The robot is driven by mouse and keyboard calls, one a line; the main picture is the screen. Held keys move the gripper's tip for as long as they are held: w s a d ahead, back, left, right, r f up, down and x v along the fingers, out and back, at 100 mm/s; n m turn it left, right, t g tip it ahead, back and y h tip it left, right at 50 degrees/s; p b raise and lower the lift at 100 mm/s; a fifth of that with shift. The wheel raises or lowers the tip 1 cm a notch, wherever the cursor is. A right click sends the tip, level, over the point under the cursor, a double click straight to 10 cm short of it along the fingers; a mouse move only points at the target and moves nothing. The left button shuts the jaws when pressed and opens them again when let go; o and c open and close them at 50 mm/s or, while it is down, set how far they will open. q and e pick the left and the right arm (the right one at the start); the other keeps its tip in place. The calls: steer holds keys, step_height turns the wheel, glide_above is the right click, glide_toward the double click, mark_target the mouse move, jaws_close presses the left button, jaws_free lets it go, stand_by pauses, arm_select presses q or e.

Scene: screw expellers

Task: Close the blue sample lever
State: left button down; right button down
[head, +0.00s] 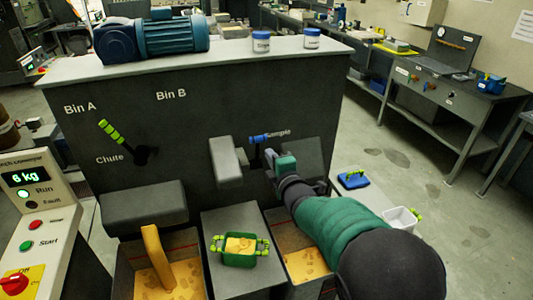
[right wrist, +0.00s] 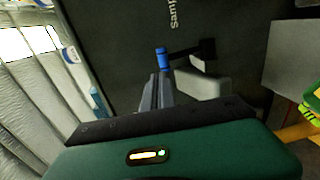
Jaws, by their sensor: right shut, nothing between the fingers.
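The blue sample lever (head: 259,138) sticks out from the dark machine front beside the "Sample" label. It also shows in the right wrist view (right wrist: 162,58), with a dark arm running right to its mount. My right gripper (head: 269,155) is shut and empty, just below and right of the blue handle. In the right wrist view its closed fingers (right wrist: 157,80) end right at the handle's lower end; I cannot tell whether they touch it. My left gripper is out of view.
A grey chute cover (head: 226,160) juts out just left of the lever. The green-yellow chute lever (head: 110,131) is farther left. A green-handled tray (head: 240,250) stands below. Two blue-lidded jars (head: 261,42) and a blue motor (head: 153,37) stand on top.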

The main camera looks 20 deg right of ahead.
steer(key=shift+s+r, duration=0.2)
steer(key=shift+s, duration=0.5)
steer(key=shift+s+r, duration=0.2)
steer(key=shift+s, duration=0.45)
steer(key=shift+s+r, duration=0.2)
steer(key=shift+s, duration=0.5)
